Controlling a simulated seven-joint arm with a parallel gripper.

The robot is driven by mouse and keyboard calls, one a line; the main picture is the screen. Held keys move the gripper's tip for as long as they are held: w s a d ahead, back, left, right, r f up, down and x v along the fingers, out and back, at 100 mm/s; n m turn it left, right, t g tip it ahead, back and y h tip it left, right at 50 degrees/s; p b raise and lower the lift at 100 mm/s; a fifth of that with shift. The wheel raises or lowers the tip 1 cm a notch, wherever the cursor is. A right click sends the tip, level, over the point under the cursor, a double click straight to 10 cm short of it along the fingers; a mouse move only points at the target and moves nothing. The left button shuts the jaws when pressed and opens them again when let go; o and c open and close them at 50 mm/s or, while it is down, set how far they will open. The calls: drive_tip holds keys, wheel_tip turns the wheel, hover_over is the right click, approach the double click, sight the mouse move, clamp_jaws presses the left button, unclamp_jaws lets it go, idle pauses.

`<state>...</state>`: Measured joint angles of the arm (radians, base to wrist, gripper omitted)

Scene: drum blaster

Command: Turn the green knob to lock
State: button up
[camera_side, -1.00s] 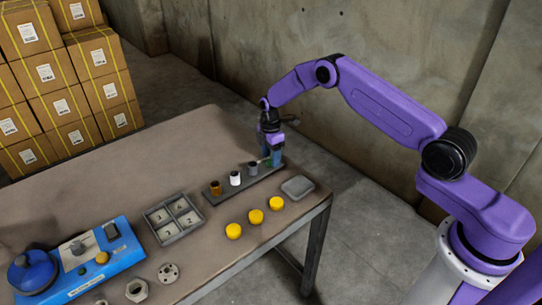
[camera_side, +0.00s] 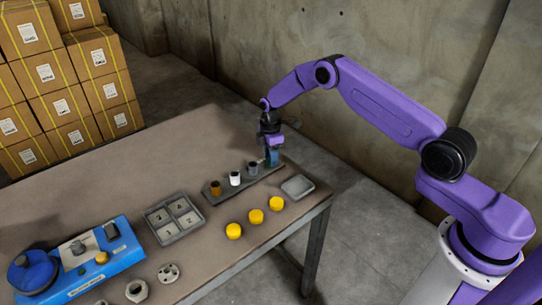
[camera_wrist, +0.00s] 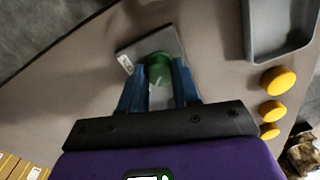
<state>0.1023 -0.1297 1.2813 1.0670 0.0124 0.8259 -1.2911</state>
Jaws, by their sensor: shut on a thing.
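The green knob (camera_wrist: 158,69) shows in the wrist view as a round green piece with a pale pointer line. It sits on a grey plate (camera_wrist: 174,42) with a small white label at its left corner. My gripper (camera_wrist: 159,88) has its blue fingers on both sides of the knob and is shut on it. The fingers and gripper body hide part of the knob and plate. In the side view my gripper (camera_side: 272,160) points down at the far end of a dark strip (camera_side: 246,181), and the knob is hidden there.
Orange, white and grey cylinders (camera_side: 235,178) stand on the strip beside my gripper. A grey tray (camera_side: 298,187) and yellow discs (camera_side: 255,216) lie nearby. A four-section tray (camera_side: 158,228) and a blue device (camera_side: 87,257) stand further left. The table's far area is clear.

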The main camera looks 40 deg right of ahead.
drive_tip(key=m, duration=0.8)
drive_tip(key=shift+m, duration=0.4)
drive_tip(key=m, duration=0.4)
drive_tip(key=shift+m, duration=1.9)
drive_tip(key=o, duration=1.1)
drive_tip(key=shift+c, duration=0.2)
